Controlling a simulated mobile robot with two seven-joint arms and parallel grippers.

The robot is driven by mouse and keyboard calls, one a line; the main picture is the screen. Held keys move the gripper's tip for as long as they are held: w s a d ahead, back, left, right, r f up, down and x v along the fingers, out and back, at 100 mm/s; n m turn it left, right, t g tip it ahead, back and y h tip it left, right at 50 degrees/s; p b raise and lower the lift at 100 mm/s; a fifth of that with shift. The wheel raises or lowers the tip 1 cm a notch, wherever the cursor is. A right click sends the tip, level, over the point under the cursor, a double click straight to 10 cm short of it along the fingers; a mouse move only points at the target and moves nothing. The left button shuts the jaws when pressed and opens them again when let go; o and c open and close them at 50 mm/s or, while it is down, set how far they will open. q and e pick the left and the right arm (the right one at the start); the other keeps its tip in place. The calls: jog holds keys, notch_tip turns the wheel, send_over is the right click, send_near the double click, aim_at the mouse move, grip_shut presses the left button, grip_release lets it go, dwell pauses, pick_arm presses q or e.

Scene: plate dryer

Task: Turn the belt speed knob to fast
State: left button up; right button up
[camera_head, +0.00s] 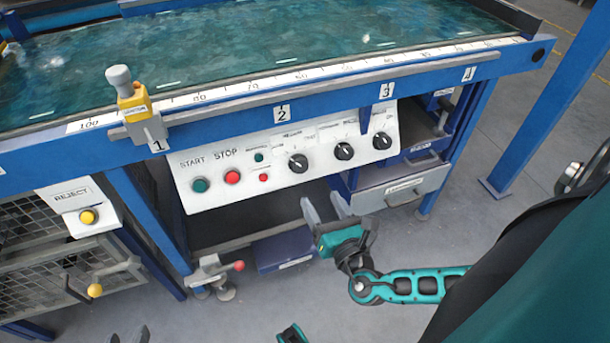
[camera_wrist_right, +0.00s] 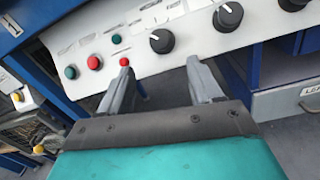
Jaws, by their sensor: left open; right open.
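The white control panel (camera_head: 215,192) carries three black knobs in a row: the left knob (camera_head: 298,163), the middle knob (camera_head: 344,151) and the right knob (camera_head: 382,141). Their labels are too small to read, so I cannot tell which is belt speed. My right gripper (camera_head: 321,203) is open and empty, just below the panel. In the right wrist view, the left knob (camera_wrist_right: 162,40) is just beyond the gap between the fingers (camera_wrist_right: 159,66), apart from them; the middle knob (camera_wrist_right: 228,16) is up and right. My left gripper (camera_head: 130,336) is open at the bottom edge, far from the panel.
A green START button (camera_head: 200,185) and red STOP button (camera_head: 232,177) are left of the knobs, with two smaller buttons beside them. A blue ledge with a scale (camera_head: 250,88) overhangs the panel. A grey drawer (camera_head: 400,190) is at the right; a red-tipped lever (camera_head: 238,266) is below.

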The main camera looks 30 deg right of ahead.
aim_at(303, 169)
jog(key=w, duration=0.3)
jog(key=w+d+b, duration=0.1)
jog(key=w, duration=0.2)
jog(key=w+d, duration=0.1)
jog(key=w, duration=0.3)
jog(key=shift+b, duration=0.35)
jog(key=shift+f, duration=0.1)
jog(key=c, duration=1.1)
